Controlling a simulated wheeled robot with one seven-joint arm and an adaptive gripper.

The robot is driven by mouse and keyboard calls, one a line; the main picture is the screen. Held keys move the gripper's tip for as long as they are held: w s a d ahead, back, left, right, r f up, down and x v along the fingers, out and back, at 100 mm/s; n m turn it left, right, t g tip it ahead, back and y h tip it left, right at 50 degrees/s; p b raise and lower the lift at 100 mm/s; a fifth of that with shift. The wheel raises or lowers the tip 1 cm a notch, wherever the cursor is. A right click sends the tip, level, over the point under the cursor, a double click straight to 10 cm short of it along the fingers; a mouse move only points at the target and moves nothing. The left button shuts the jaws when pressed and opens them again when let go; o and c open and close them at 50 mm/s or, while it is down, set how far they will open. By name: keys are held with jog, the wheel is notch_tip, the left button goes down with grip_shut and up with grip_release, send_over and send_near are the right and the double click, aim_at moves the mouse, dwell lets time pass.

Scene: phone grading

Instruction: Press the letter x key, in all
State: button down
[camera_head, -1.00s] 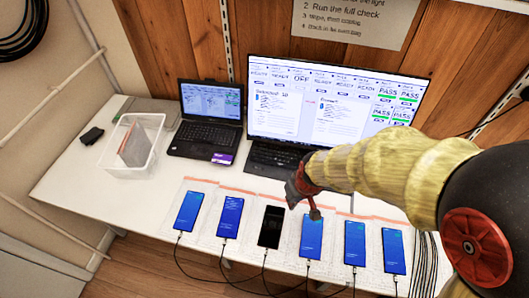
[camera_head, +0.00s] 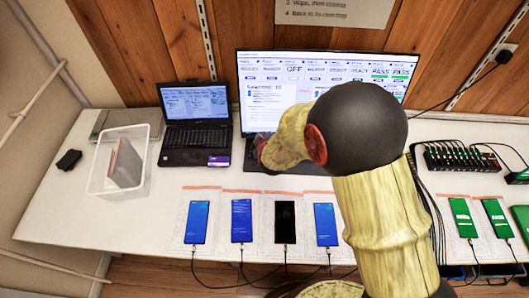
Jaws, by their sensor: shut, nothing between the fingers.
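The larger laptop has a wide lit screen (camera_head: 252,100). Its dark keyboard base (camera_head: 250,163) shows only at the left end; my arm covers most of it. The smaller black laptop on the left has its keyboard (camera_head: 195,138) in plain view. Single letters, the x key included, are too small to read on either keyboard. My gripper (camera_head: 262,149) shows as a small dark part over the left part of the larger laptop's keyboard. It is shut and holds nothing. Its fingertips are mostly hidden, and I cannot tell whether they touch a key.
Several phones lie on sheets along the table's front edge, among them a blue-lit one (camera_head: 197,222) and a dark one (camera_head: 285,222). A clear bin (camera_head: 103,175) stands left. A black hub (camera_head: 462,158) and green-screened phones (camera_head: 462,217) are right. Bare table (camera_head: 60,205) shows at left.

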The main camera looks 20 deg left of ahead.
jog(key=shift+f, duration=0.15)
jog(key=f+b, duration=0.6)
jog(key=f, duration=0.1)
jog(key=shift+w+a+f, duration=0.1)
jog(key=shift+w, duration=0.2)
jog(key=shift+w+f+b, duration=0.15)
jog(key=shift+f+b, duration=0.35)
jog(key=shift+f, duration=0.2)
dwell(0.9)
jog(key=shift+f, duration=0.4)
jog(key=shift+f+b, duration=0.35)
dwell(0.6)
jog(key=shift+r, duration=0.15)
jog(key=shift+r+p, duration=0.65)
jog(key=shift+p, duration=0.05)
